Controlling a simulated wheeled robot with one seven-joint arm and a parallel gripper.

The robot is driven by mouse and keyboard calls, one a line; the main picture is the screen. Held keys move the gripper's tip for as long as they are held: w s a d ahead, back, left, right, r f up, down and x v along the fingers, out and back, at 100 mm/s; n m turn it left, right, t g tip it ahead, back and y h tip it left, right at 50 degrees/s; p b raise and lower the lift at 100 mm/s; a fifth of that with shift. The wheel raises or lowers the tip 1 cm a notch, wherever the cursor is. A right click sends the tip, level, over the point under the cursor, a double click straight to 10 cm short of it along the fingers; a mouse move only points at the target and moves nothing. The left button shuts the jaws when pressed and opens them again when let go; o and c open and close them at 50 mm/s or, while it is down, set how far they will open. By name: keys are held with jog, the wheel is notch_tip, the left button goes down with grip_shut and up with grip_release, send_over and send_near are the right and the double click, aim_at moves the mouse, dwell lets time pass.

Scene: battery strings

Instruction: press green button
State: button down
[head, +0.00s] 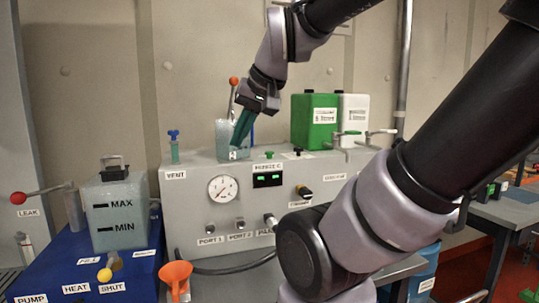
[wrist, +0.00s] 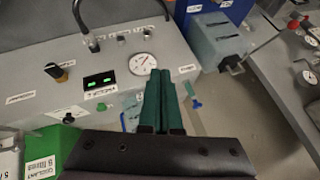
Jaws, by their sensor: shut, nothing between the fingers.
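A small green button (head: 269,154) sits on the top edge of the grey panel box (head: 190,212), above the lit green display. In the wrist view the green button (wrist: 101,107) is left of the fingers, beside the display. My gripper (head: 239,142) is shut and empty, pointing down with teal fingers above the top of the box. It is left of the button and apart from it. In the wrist view my gripper's fingers (wrist: 160,74) lie together near the gauge; the button is unobstructed.
A black button (head: 297,150) is right of the green one. A green canister (head: 314,121) and a white canister (head: 352,118) stand behind at the right. A clear container (head: 222,135) is by my fingers. A blue-topped valve (head: 174,146) stands at left.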

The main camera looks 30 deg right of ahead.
dwell(0.4)
jog(key=w+d+r+n+g+h, duration=0.1)
jog(key=w+d+r+g, duration=0.1)
jog(key=w+d, duration=0.8)
jog(key=w+d+r+n+g+h, duration=0.1)
jog(key=w+d+r, duration=0.3)
jog(key=w+d, duration=0.6)
jog(key=shift+d+r+g+h, duration=0.25)
jog(key=shift+r+g+h, duration=0.05)
jog(key=shift+g, duration=0.1)
jog(key=shift+w+f, duration=0.1)
send_over(269, 155)
jog(key=f, duration=0.8)
jog(key=d+f, duration=0.1)
jog(key=f, duration=0.3)
jog(key=shift+w+f, duration=0.1)
jog(key=shift+w, duration=0.1)
jog(key=shift+f, duration=0.65)
